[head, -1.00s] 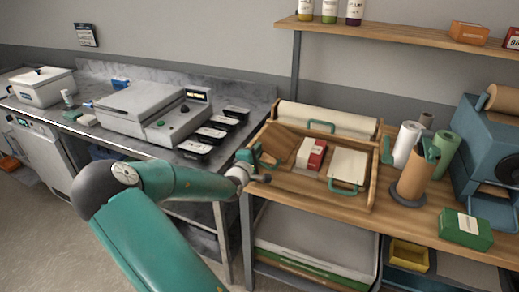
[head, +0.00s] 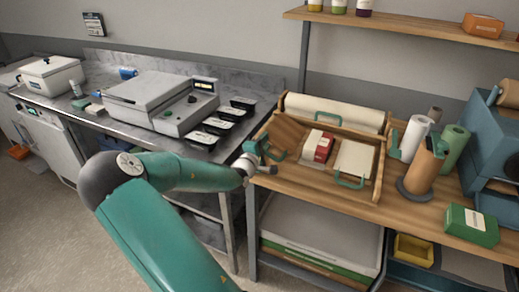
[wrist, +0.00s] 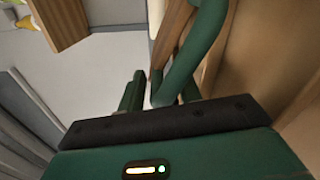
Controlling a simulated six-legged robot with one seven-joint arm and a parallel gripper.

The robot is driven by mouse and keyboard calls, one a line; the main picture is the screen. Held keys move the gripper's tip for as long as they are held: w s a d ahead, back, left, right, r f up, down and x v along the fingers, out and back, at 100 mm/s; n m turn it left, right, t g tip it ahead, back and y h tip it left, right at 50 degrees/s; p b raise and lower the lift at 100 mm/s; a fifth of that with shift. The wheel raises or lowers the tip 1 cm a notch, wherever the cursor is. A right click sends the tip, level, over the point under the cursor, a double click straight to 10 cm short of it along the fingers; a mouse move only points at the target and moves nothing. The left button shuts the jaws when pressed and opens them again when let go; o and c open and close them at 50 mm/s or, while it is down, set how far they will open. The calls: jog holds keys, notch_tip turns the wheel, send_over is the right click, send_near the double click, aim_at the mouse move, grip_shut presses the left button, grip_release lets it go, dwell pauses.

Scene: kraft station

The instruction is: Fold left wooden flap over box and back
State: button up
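A shallow wooden box (head: 376,185) stands on the wooden bench, with a red and white packet (head: 323,148) and a cream pad inside. The left wooden flap (head: 283,132) leans outward at the box's left side. My gripper (head: 266,156) is at that flap's green handle, just left of the box. In the wrist view the curved green handle (wrist: 197,50) runs down to my gripper's fingers (wrist: 160,90), close against or between them. The overlap of green parts hides whether the fingers grip it.
Other green handles (head: 350,182) are on the front and back panels. A paper roll stand (head: 415,190) and a green box (head: 471,226) stand to the right. A steel counter (head: 150,132) with a sealing machine (head: 165,98) and black trays lies left. A shelf (head: 400,22) hangs above.

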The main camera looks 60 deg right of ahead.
jog(key=s+a, duration=0.2)
jog(key=a, duration=1.1)
jog(key=shift+a, duration=0.2)
